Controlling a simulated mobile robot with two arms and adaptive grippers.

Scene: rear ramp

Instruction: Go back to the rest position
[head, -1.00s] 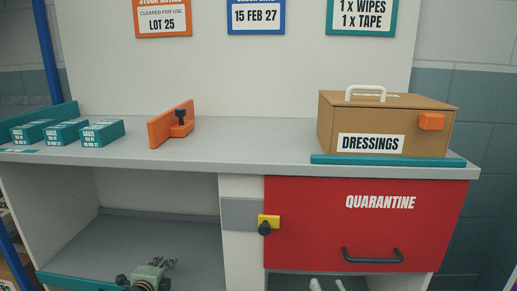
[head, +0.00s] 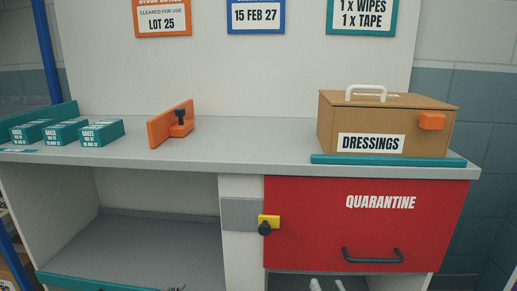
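Only a small dark tip, likely of my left gripper (head: 178,288), shows at the bottom edge of the head view, in front of the open lower shelf. The rest of it is cut off, so I cannot tell whether it is open or shut. The brown dressings box (head: 385,122) sits closed on a teal mat (head: 388,160) on the counter.
Several teal gauze boxes (head: 101,132) stand at the counter's left. An orange bracket with a black knob (head: 172,124) stands right of them. The middle of the grey counter (head: 255,140) is clear. The lower left shelf (head: 150,240) looks empty. White objects (head: 315,285) show below the door.

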